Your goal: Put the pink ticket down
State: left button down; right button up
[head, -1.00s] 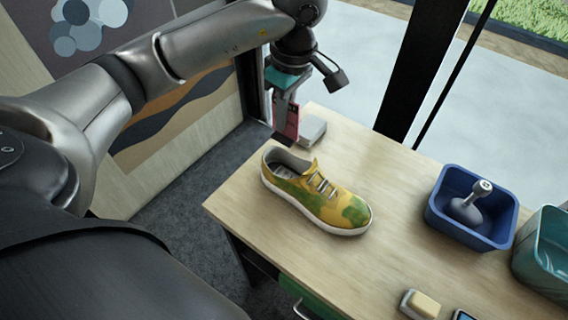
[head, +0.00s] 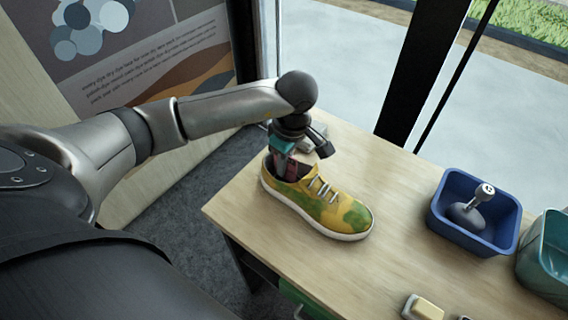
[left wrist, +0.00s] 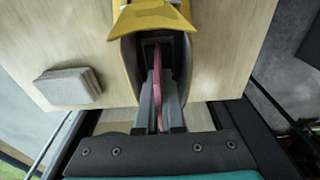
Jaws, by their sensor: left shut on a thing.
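The pink ticket (left wrist: 159,90) is a thin upright sheet between my left gripper's fingers. My left gripper (left wrist: 158,105) is shut on it and points down into the opening of the yellow and green sneaker (head: 322,204). The sneaker also shows in the left wrist view (left wrist: 152,20), with the ticket and fingertips over its dark opening. In the head view the gripper (head: 283,168) hides most of the ticket and part of the heel. Whether the ticket touches the insole cannot be told. My right gripper is not in view.
The sneaker stands on a wooden table (head: 385,230) near its left edge. A pale grey block (left wrist: 67,86) lies beside it.

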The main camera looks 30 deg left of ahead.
pick_arm(q)
jog(key=c, duration=1.3)
grip_release()
jog(key=shift+f, duration=0.1)
jog(key=r, duration=0.4)
jog(key=d+r, duration=0.1)
jog(key=r, duration=0.7)
jog(key=shift+d+r+p, duration=0.15)
jog(key=shift+d+p, duration=0.1)
jog(key=shift+p, duration=0.05)
